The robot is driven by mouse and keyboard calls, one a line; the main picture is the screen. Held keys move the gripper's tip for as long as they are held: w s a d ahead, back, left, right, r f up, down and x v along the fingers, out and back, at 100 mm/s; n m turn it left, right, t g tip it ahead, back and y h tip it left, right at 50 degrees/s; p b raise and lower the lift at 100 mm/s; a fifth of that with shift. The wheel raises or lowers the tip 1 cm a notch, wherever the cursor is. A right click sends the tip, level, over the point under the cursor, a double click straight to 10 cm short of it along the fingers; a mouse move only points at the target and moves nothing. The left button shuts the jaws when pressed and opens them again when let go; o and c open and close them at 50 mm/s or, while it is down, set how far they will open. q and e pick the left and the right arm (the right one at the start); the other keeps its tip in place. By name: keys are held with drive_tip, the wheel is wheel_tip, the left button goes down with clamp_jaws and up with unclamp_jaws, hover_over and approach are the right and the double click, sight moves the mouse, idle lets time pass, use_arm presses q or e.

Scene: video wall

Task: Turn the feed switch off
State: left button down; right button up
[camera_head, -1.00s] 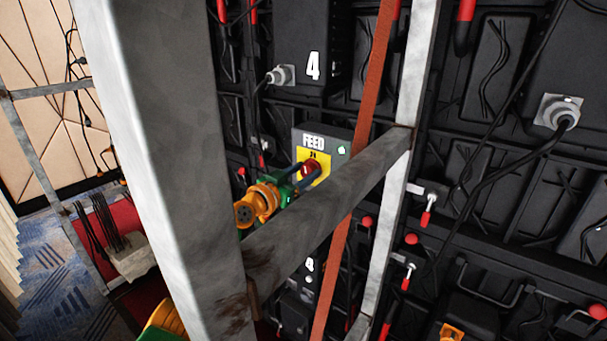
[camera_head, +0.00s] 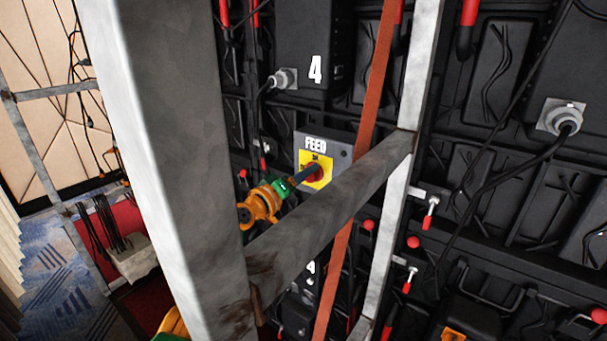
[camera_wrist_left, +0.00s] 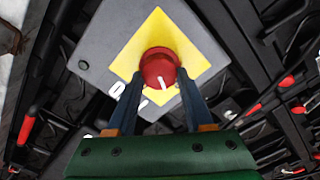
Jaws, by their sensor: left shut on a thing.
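The feed switch is a grey box (camera_head: 331,143) labelled FEED, with a yellow plate (camera_head: 325,163) and a red round knob (camera_head: 314,172). The small lamp (camera_head: 344,154) at its upper right looks dark. My left gripper (camera_head: 309,174) reaches it from behind the post and is shut on the knob. In the left wrist view the blue fingers (camera_wrist_left: 161,88) flank the red knob (camera_wrist_left: 158,64), which has a white mark on its face. My right gripper is not in view.
A thick grey metal post (camera_head: 165,150) and a diagonal crossbar (camera_head: 335,195) stand in front of the wall and hide part of my arm. An orange-red strap (camera_head: 372,95) and a thinner post (camera_head: 414,80) run beside the switch. Cables (camera_head: 480,195) hang at right.

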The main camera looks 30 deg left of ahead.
use_arm(q)
drive_tip(key=n+p, duration=0.1)
drive_tip(key=n, duration=0.3)
drive_tip(key=shift+n, duration=0.4)
drive_tip(key=shift+a+n, duration=0.1)
drive_tip(key=shift+n, duration=0.2)
drive_tip(key=c, duration=0.7)
unclamp_jaws()
drive_tip(key=o, duration=0.3)
drive_tip(key=shift+w, duration=0.1)
drive_tip(key=shift+o, duration=0.6)
drive_tip(key=shift+w+f, duration=0.15)
